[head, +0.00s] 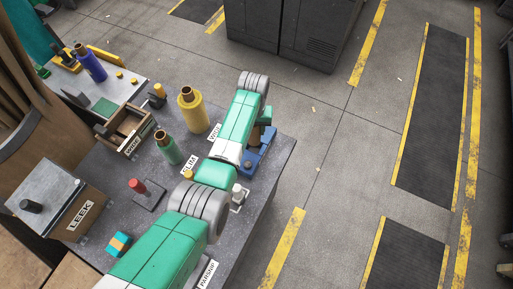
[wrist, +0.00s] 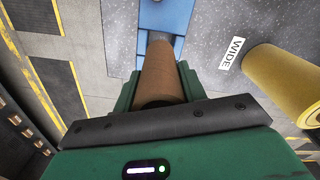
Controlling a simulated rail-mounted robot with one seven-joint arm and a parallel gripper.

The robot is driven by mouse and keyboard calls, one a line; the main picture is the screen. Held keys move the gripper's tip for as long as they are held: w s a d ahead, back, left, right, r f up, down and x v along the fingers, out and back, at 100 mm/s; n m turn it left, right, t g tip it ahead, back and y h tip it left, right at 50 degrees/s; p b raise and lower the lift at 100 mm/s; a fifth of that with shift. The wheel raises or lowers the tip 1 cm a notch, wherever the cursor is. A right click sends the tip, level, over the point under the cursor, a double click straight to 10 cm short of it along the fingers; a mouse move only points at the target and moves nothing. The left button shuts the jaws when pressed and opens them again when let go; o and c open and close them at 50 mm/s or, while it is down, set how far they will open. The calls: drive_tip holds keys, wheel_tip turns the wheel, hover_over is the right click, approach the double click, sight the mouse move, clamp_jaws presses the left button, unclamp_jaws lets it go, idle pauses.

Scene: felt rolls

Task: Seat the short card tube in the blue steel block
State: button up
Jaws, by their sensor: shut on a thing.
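My gripper (wrist: 156,88) is shut on a brown card tube (wrist: 158,72), which lies between its green fingers in the wrist view. The blue steel block (wrist: 167,14) is just past the tube's far end there, with a grey part (wrist: 160,37) between them. I cannot tell whether the tube touches the block. In the head view, the blue block (head: 260,153) stands near the table's right edge, partly hidden by my arm. A little of the brown tube (head: 265,114) shows above it at my gripper.
A yellow roll (head: 191,112) stands left of my arm by a WIDE label (head: 215,132). A green roll (head: 168,147) stands by a SLIM label (head: 189,163). A wooden box (head: 125,130), a red-topped piece (head: 138,187) and a LEEK box (head: 62,205) are further left. Floor is open beyond the table's right edge.

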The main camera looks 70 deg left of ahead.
drive_tip(key=shift+f+b, duration=1.15)
drive_tip(key=shift+f, duration=0.5)
drive_tip(key=shift+f+b, duration=2.35)
drive_tip(key=shift+f, duration=0.45)
idle(1.4)
drive_tip(key=o, duration=1.3)
drive_tip(key=shift+c, duration=0.2)
drive_tip(key=shift+r, duration=0.1)
wheel_tip(320, 180, up, 8)
drive_tip(key=shift+f+p, duration=0.15)
drive_tip(key=shift+p, duration=0.9)
